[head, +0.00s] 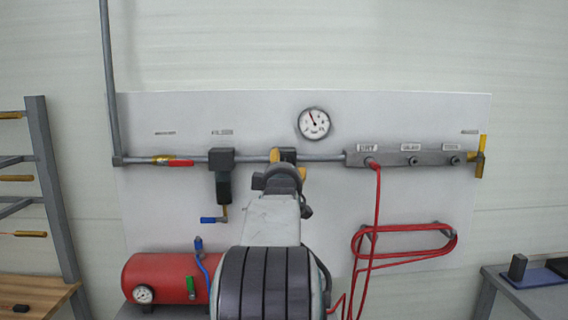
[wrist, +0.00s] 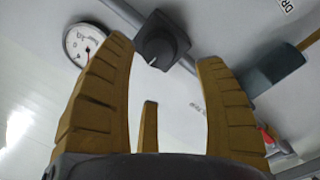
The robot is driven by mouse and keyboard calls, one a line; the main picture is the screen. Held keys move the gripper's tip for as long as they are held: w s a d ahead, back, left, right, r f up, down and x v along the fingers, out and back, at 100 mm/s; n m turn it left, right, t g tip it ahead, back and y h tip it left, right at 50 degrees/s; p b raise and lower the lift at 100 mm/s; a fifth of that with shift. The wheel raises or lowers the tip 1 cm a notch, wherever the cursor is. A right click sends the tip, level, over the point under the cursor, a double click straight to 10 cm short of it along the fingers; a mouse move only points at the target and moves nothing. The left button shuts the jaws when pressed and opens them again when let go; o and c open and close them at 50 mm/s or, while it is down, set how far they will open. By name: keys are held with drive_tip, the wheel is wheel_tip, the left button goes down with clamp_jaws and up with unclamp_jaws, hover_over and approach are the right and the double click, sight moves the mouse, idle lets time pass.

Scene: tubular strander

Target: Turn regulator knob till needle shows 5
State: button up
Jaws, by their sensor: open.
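The regulator knob (wrist: 156,47) is dark, with a small pale mark on its rim, on a dark block on the grey pipe. In the wrist view it lies beyond and between the yellow fingertips of my gripper (wrist: 165,50). The fingers are apart, with nothing between them; I see no contact with the knob. In the head view my gripper (head: 288,165) partly hides the regulator (head: 286,153). The round white gauge (head: 314,123) is above the pipe; its needle points up and slightly left. The gauge also shows in the wrist view (wrist: 82,45), partly behind a finger. Its numerals are too small to read.
A dark filter unit (head: 222,175) hangs left of the regulator, beside a red-handled valve (head: 180,162). A grey manifold (head: 400,158) with a red hose (head: 377,210) is to the right. A red tank (head: 165,277) stands lower left.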

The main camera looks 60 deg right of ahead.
drive_tip(key=shift+p+x, duration=1.1)
drive_tip(key=shift+x, duration=2)
drive_tip(key=shift+o, duration=0.2)
drive_tip(key=shift+r, duration=0.1)
drive_tip(key=c, duration=1.2)
drive_tip(key=shift+a+m+b, duration=0.1)
drive_tip(key=shift+m+b, duration=0.6)
drive_tip(key=shift+m, duration=0.3)
drive_tip(key=shift+c, duration=0.2)
drive_tip(key=shift+f+m+b, duration=0.2)
drive_tip(key=shift+m+b, duration=0.7)
drive_tip(key=shift+b, duration=0.25)
drive_tip(key=shift+r+m+b, duration=0.35)
drive_tip(key=shift+m+b, duration=0.5)
drive_tip(key=shift+m, duration=0.15)
